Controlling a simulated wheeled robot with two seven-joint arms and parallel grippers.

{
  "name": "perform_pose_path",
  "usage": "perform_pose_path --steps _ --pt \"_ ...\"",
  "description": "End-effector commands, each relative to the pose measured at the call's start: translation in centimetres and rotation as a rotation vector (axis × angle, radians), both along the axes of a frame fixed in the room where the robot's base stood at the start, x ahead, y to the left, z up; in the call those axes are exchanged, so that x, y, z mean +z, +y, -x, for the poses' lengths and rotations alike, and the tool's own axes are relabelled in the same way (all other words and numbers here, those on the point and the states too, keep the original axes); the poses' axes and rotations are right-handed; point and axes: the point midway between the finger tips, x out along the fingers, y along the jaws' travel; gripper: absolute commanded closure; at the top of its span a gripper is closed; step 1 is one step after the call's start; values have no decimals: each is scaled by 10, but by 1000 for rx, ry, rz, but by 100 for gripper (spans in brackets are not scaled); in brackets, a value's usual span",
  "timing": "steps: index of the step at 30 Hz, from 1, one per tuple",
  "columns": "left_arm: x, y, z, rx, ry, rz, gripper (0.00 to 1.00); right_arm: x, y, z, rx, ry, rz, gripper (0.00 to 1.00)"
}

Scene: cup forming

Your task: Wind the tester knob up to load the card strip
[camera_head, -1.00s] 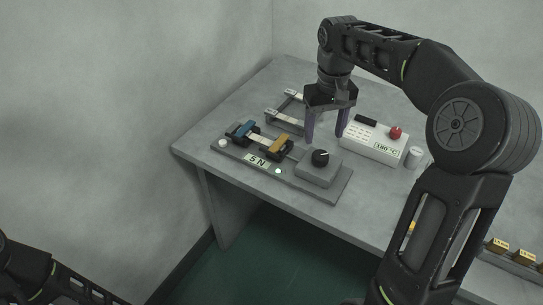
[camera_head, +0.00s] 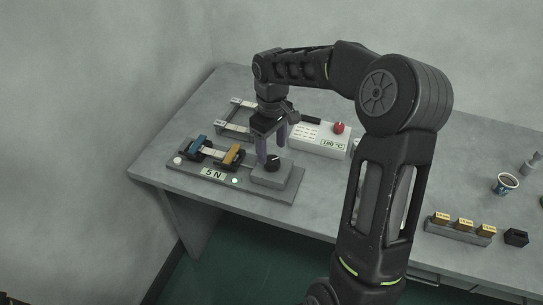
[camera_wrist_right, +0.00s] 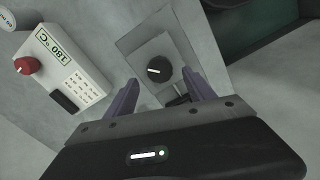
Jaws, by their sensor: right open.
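The tester (camera_head: 285,189) is a grey plate on the table with a "5 N" label and a lit green lamp. Its black knob (camera_head: 272,164) sits on a grey block at the right end; the wrist view shows the knob (camera_wrist_right: 158,71) with a white pointer line. A pale card strip (camera_head: 213,152) spans between a blue clamp (camera_head: 196,143) and a yellow clamp (camera_head: 231,156). My right gripper (camera_head: 271,156) points down, open and empty, its purple fingers above and around the knob, apart from it in the wrist view (camera_wrist_right: 160,77). My left gripper is out of view.
A white heater box (camera_head: 320,140) reading 180 °C with a red knob stands behind right. A grey frame (camera_head: 235,118) lies behind the tester. Yellow blocks on a rack (camera_head: 458,232) and a cup (camera_head: 506,184) are at the right.

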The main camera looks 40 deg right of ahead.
Motion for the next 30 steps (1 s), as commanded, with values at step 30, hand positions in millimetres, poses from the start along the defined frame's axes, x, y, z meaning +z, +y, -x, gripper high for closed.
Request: perform_pose_path --steps 30 --pt "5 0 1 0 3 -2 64 -43 0 0 -1 -1 0 69"
